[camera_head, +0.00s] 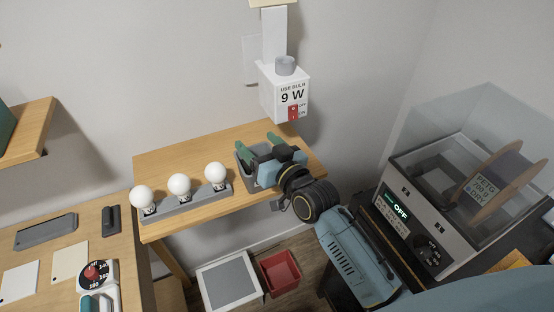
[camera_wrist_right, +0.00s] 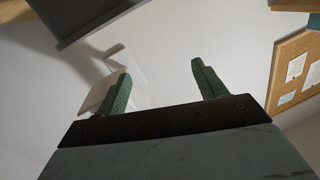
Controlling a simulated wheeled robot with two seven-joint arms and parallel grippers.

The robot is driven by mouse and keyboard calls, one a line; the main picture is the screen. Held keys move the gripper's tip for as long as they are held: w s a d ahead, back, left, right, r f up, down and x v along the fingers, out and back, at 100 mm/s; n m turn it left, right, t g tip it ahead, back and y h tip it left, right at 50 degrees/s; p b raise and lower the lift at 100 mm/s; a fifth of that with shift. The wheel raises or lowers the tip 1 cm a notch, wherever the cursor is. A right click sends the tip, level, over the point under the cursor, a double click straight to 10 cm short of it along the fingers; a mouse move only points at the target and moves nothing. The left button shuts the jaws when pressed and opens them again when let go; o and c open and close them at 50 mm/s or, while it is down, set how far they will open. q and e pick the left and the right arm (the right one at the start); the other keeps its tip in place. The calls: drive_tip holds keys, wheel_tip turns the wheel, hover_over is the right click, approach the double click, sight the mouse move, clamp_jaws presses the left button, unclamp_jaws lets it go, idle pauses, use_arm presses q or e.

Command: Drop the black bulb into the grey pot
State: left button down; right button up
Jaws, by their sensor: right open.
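I cannot make out a black bulb in either view. A grey open container (camera_head: 242,166), which looks like the grey pot, stands on the wooden shelf, partly hidden behind my right gripper. My right gripper (camera_head: 259,146) is over this container, its two green fingers spread apart with nothing seen between them. The fingers also show apart and empty in the right wrist view (camera_wrist_right: 163,88). Three white bulbs (camera_head: 179,185) stand upright in a grey holder (camera_head: 190,206) left of the gripper. My left gripper is not in view.
A white wall box (camera_head: 284,93) marked "9 W", with a grey socket (camera_head: 285,65) and red switch, hangs above the shelf. A clear-topped machine reading "OFF" (camera_head: 400,207) stands right. A red bin (camera_head: 281,272) and a white-rimmed bin (camera_head: 230,285) sit on the floor.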

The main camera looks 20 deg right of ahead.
drive_tip(key=b+v, duration=0.1)
drive_tip(key=v, duration=1.1)
drive_tip(key=shift+r, duration=0.15)
drive_tip(key=s+d+f+g+h, duration=0.1)
drive_tip(key=s+f+g, duration=0.2)
drive_tip(key=f, duration=0.9)
drive_tip(key=s+f+g+h, duration=0.1)
drive_tip(key=s+f+g, duration=0.1)
drive_tip(key=f, duration=0.9)
drive_tip(key=s+d+f+g, duration=0.1)
drive_tip(key=s+f+g, duration=0.2)
drive_tip(key=f, duration=0.9)
drive_tip(key=s+d+f+g, duration=0.1)
drive_tip(key=s+f+g, duration=0.2)
drive_tip(key=s+f, duration=0.3)
drive_tip(key=s+d+f+n+g+h, duration=0.1)
drive_tip(key=s+f, duration=0.5)
drive_tip(key=s, duration=0.7)
drive_tip(key=s+d+f+n+g+h, duration=0.1)
drive_tip(key=s+f+g, duration=0.3)
drive_tip(key=s, duration=0.5)
wheel_tip(320, 180, down, 2)
drive_tip(key=shift+s+d+f+g, duration=0.1)
drive_tip(key=shift+s+d+g, duration=0.2)
drive_tip(key=shift+d, duration=0.1)
